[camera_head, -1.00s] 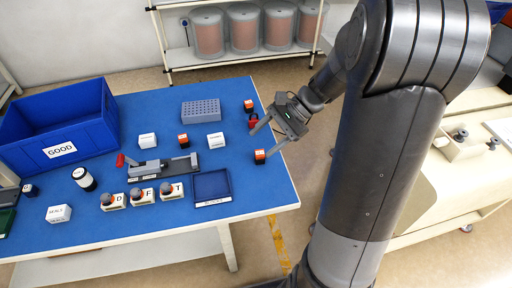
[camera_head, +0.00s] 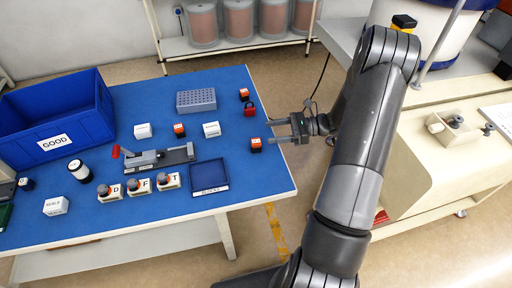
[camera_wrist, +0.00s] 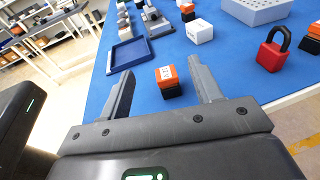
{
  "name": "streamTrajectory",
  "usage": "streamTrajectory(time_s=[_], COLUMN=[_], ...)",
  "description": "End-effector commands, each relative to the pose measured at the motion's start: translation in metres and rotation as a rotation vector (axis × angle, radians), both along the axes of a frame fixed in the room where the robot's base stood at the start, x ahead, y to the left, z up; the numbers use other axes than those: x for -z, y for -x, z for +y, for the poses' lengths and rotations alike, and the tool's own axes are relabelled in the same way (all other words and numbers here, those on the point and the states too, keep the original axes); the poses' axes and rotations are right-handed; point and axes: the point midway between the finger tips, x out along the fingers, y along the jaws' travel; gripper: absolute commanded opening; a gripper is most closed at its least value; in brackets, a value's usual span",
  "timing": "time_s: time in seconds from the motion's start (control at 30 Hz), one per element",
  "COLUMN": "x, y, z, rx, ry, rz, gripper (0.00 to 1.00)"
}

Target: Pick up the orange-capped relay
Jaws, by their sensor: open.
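An orange-capped relay (camera_head: 256,145) with a black body stands upright near the right edge of the blue table. In the wrist view this relay (camera_wrist: 168,80) lies ahead, between the lines of the two fingers and apart from both. My gripper (camera_head: 269,131) is open and empty, at the table's right edge just right of the relay; its fingers (camera_wrist: 160,69) show in the wrist view. Two similar orange-topped relays stand farther off, one (camera_head: 179,130) near the middle and one (camera_head: 244,94) at the back right.
A red padlock (camera_head: 250,110) stands just behind the nearest relay. A grey perforated block (camera_head: 196,100), white boxes (camera_head: 212,129), a dark blue tray (camera_head: 222,187) and a blue GOOD bin (camera_head: 92,128) occupy the table. Floor shows right of the table edge.

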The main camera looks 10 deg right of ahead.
Motion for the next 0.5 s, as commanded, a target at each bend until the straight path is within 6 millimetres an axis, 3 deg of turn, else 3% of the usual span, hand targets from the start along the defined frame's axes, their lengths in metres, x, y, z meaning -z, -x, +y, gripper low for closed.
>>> streamTrajectory(time_s=[0.13, 0.5], x=[0.020, 0.039], y=[0.000, -0.001], z=[0.000, 0.006], rx=[-0.001, -0.004], ry=[0.001, 0.001], rz=[0.001, -0.001], gripper=[0.59, 0.59])
